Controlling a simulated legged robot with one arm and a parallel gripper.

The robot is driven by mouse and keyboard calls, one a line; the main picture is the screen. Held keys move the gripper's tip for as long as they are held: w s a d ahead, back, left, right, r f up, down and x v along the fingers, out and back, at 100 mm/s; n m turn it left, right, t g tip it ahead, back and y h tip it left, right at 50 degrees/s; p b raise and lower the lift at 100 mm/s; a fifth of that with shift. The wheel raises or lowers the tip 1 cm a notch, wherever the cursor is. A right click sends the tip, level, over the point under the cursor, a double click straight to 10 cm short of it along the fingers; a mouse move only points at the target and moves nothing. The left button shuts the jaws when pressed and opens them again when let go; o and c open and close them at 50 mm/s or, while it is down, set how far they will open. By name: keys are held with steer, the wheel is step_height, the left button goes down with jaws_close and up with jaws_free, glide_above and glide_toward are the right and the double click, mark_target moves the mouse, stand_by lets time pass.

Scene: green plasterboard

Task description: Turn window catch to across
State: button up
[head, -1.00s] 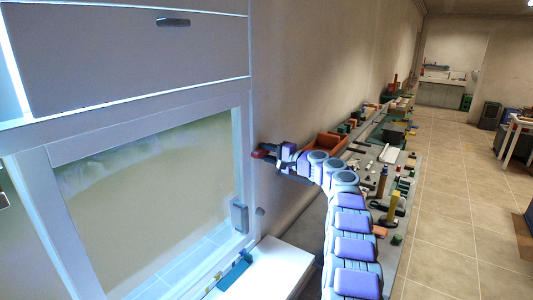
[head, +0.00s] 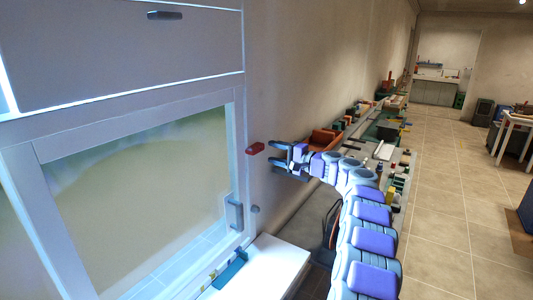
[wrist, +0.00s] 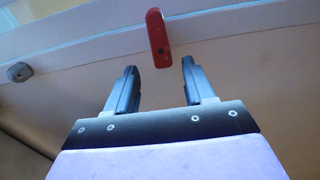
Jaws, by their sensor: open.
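The window catch is a short red bar (head: 255,148) on the right side of the window frame. In the head view it lies roughly level, sticking out to the right. In the wrist view the red catch (wrist: 157,42) crosses the frame's edge line, its near end pointing toward my gripper. My gripper (head: 273,155) is just right of the catch, apart from it. In the wrist view my gripper (wrist: 159,66) is open and empty, with the catch's near end centred at the gap between its fingertips.
A cluttered bench (head: 390,150) runs along the wall to the right. The tiled floor (head: 450,200) is mostly clear.

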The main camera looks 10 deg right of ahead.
steer(key=v, duration=1.1)
steer(key=shift+d+f, duration=0.15)
steer(key=shift+d, duration=0.15)
steer(key=shift+a, duration=0.1)
steer(key=s+a+f+n+g+b, duration=0.15)
steer(key=s+a+g, duration=0.25)
steer(key=s+a, duration=0.6)
steer(key=s+a+n+g, duration=0.35)
steer(key=s+a, duration=0.45)
steer(key=a, duration=0.4)
steer(key=s+a+f+n+g+h, duration=0.1)
steer(key=s+a+f+g+h, duration=0.15)
steer(key=s, duration=0.45)
steer(key=s+a+f+n+g+h, duration=0.1)
steer(key=s+f+g+h, duration=0.15)
steer(key=s, duration=0.45)
steer(key=s+d+f+h, duration=0.2)
steer(key=s+d+f, duration=0.2)
steer(key=s, duration=0.4)
steer(key=s+d+f+n+g+h+b, duration=0.1)
steer(key=s+d+f+h, duration=0.2)
steer(key=s, duration=0.6)
steer(key=s+d+f+h, duration=0.3)
steer(key=s+d+f, duration=0.2)
steer(key=s, duration=0.4)
steer(key=shift+s+f+n, duration=0.15)
steer(key=shift+f+n, duration=0.05)
steer(key=shift+n, duration=0.2)
